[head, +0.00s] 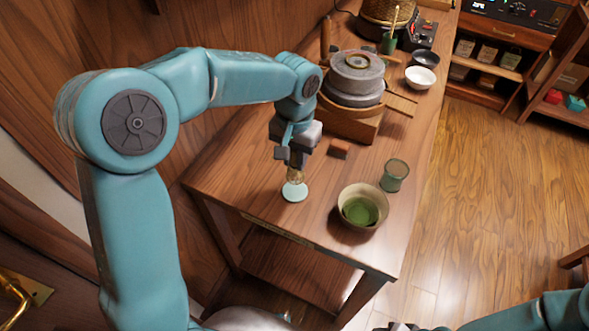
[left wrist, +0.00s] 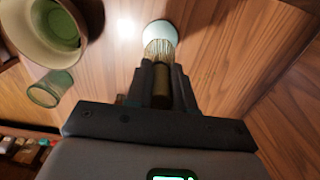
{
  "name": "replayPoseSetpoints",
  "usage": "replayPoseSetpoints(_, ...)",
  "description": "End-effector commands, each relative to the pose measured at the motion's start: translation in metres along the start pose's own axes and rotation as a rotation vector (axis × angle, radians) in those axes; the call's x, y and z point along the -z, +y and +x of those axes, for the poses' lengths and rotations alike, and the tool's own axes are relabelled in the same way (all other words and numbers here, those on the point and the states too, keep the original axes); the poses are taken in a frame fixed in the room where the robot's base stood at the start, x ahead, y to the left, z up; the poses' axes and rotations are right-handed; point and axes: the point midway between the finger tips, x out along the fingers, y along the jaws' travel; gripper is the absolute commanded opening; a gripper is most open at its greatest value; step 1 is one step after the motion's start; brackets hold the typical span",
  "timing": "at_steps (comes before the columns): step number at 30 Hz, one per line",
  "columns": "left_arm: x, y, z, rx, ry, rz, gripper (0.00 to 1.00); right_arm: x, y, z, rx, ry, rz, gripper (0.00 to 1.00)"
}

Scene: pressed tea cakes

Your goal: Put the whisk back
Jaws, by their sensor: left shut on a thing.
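My left gripper (head: 294,158) is shut on the bamboo whisk (head: 296,175), near the front left of the wooden table. In the left wrist view the gripper (left wrist: 160,78) grips the whisk's handle, and its pale tines (left wrist: 160,49) point away from me. A pale green-white round piece, which looks like the whisk stand (head: 294,193), is right at the tine end; it also shows in the left wrist view (left wrist: 161,31). I cannot tell whether the tines touch it or are over it. My right arm shows at the lower right, with only a dark bit of its gripper (head: 402,327) at the bottom edge.
A bowl with green tea (head: 350,194) and a green cup (head: 395,176) stand to the right. A small reddish block (head: 340,148) lies behind the gripper. A stone mill (head: 352,82) stands further back, beside a white bowl (head: 420,78). The table's front edge is close.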

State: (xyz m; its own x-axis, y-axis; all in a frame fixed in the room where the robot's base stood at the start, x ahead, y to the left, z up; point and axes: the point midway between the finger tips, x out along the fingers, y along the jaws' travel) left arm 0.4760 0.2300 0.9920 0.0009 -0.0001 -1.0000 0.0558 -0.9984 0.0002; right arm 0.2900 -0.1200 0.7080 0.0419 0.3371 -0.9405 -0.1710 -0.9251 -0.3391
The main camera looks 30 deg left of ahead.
Motion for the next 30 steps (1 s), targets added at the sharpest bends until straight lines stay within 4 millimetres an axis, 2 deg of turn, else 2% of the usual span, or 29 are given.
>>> replayPoseSetpoints(9, -0.001, -0.001, 0.043, 0.0, -0.003, -0.003, 0.0, 0.0, 0.0, 0.0, 0.0, 0.0, 0.0, 0.43)
replayPoseSetpoints(22, -0.001, -0.001, 0.051, 0.0, 0.0, -0.002, 0.0, 0.0, 0.001, 0.004, 0.0, 0.0, 0.0, 0.43)
replayPoseSetpoints(23, -0.001, -0.001, 0.05, 0.0, 0.0, -0.002, 0.29, 0.0, 0.001, 0.003, 0.0, 0.0, 0.0, 0.43)
replayPoseSetpoints(24, -0.001, -0.001, 0.049, 0.0, 0.0, -0.002, 0.42, 0.0, 0.001, 0.002, 0.0, 0.0, 0.0, 0.43)
replayPoseSetpoints(25, -0.001, -0.001, 0.049, 0.0, 0.0, -0.002, 0.48, 0.0, 0.001, 0.002, 0.0, 0.0, 0.0, 0.43)
replayPoseSetpoints(30, -0.001, -0.001, 0.049, 0.0, 0.0, -0.002, 0.48, 0.0, 0.001, 0.002, 0.0, 0.0, 0.0, 0.43)
